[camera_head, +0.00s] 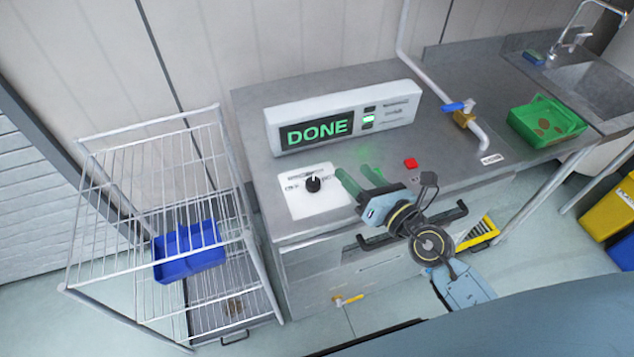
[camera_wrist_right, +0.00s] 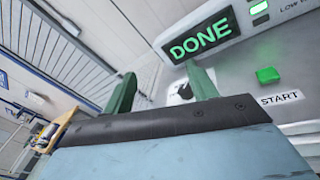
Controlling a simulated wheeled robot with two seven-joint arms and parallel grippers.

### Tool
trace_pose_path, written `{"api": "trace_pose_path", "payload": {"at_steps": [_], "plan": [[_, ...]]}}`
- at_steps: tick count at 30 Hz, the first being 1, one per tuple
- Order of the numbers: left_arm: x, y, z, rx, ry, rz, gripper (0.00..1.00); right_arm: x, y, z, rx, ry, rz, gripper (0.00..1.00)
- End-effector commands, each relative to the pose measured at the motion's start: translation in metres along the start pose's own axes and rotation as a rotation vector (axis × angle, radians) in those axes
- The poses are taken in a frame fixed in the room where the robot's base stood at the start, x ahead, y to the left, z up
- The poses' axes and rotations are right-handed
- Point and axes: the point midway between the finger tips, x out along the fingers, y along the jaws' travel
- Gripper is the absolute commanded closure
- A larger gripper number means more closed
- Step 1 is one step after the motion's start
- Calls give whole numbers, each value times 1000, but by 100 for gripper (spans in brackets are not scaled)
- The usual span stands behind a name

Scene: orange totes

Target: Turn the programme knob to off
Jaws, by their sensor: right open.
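The black programme knob (camera_head: 313,184) sits on a white plate (camera_head: 318,203) at the left front of the grey counter top. A display box (camera_head: 343,117) behind it reads DONE in green. My right gripper (camera_head: 357,177) is open, its two green fingers just right of the knob and apart from it. In the right wrist view the knob (camera_wrist_right: 185,91) shows between the fingers (camera_wrist_right: 163,91), beyond them and partly hidden by the right finger. The knob's pointing direction is too small to tell. My left gripper is not in view.
A wire rack (camera_head: 150,145) with a blue bin (camera_head: 188,252) stands left of the counter. A red button (camera_head: 411,163), a pipe with a blue valve handle (camera_head: 455,106) and a green tray (camera_head: 545,122) lie to the right. A green button (camera_wrist_right: 267,75) sits above a START label.

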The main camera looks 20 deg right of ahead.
Motion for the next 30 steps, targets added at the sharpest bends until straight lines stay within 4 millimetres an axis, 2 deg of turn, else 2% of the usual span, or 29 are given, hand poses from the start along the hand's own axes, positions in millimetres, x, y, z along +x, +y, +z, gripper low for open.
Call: {"api": "trace_pose_path", "payload": {"at_steps": [1,3,6,9,14,24,30], "plan": [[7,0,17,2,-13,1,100,2,-4,-18,-113,83,15,43],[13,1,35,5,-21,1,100,2,-11,-39,-246,185,31,43],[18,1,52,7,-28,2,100,0,-21,-60,-374,293,43,43],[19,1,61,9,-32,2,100,-1,-27,-71,-440,351,47,43],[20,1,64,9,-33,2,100,10,-30,-79,-461,370,48,43],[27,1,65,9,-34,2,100,74,-32,-103,-459,366,48,43],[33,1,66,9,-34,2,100,105,-33,-115,-458,365,48,43]]}}
